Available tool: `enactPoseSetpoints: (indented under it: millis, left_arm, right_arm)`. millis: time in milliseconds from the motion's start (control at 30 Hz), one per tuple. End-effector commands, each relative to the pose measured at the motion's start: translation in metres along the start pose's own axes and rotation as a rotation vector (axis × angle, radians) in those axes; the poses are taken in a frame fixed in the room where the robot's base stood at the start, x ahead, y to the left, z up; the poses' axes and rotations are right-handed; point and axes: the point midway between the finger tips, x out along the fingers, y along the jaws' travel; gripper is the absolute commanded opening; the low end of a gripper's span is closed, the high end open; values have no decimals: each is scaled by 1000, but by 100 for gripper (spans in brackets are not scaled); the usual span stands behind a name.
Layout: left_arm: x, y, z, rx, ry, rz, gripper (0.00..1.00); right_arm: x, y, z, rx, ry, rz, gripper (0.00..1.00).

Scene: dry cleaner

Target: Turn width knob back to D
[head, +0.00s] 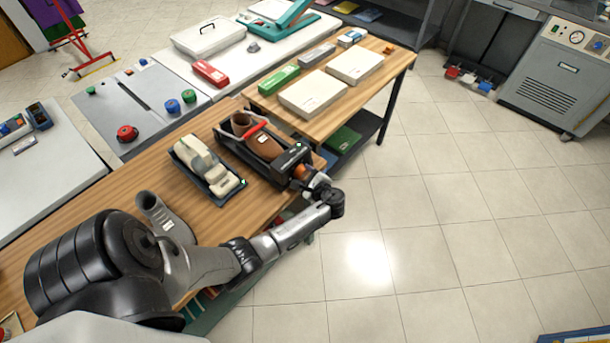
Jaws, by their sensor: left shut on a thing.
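A brown boot (262,141) lies in a black stretcher tray (228,141) on the wooden table, with a red bar across it. An orange knob (301,171) sits at the tray's near right end. My left gripper (299,174) is at this end, shut on the orange knob. Its arm reaches in from the lower left over the table. The knob's markings, including D, are too small to read, and the gripper partly hides the knob. My right gripper is out of view.
A second stretcher (207,166) with a cream form stands left of the boot. A grey boot (168,218) stands near my arm. Behind are a side table (392,60) with boxes and a grey panel (143,99) with knobs. Open tiled floor lies to the right.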

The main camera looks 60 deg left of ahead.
Motion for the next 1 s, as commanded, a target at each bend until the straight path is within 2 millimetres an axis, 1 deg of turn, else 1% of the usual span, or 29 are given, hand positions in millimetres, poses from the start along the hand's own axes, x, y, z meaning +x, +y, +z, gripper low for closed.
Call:
enactPoseSetpoints:
  millis: [300,500,700,1000]
  left_arm:
    - [1,1,-3,-265,-19,-115,30]
    - [1,1,-3,-402,-28,-171,30]
    - [1,0,-2,-500,-35,-212,30]
    - [0,-1,-1,-573,-41,-241,30]
  right_arm:
    - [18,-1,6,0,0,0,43]
    - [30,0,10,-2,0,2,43]
    - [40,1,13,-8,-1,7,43]
    - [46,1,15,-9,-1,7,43]
